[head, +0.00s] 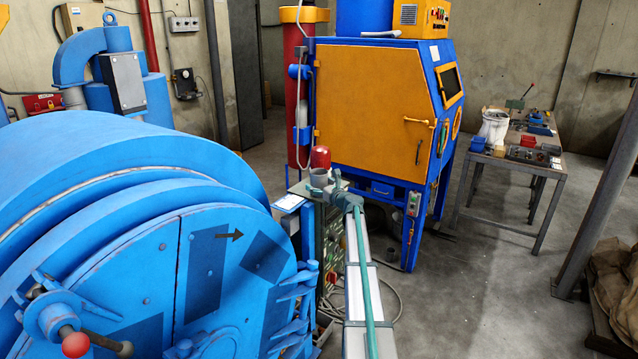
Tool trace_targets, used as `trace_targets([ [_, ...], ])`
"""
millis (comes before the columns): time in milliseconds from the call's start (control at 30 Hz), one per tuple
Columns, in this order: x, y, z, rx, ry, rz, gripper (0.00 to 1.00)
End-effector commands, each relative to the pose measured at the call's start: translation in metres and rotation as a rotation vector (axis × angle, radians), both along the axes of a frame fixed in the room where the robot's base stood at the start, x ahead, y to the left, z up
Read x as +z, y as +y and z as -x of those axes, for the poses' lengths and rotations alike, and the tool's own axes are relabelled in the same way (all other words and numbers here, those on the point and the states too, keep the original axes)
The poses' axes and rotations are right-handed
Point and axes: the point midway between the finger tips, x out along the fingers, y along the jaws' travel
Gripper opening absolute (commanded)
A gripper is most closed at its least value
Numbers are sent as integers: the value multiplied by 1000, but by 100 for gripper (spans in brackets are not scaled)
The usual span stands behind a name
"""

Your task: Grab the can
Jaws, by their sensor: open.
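A small red cylinder (320,157), the most can-like thing in the head view, stands near the middle, over the top of a narrow control stand.
A large blue drum machine (110,210) fills the left. A blue and orange cabinet (370,110) stands behind the red cylinder. A pale beam with a teal tube (365,265) runs toward me. Open floor lies right.

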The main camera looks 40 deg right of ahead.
Motion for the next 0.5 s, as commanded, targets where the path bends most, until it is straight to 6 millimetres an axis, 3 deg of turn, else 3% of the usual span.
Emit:
trace_targets([
  [200, -1, 0, 0, 0, 0, 0, 97],
  [500, -1, 1, 0, 0, 0, 0, 47],
])
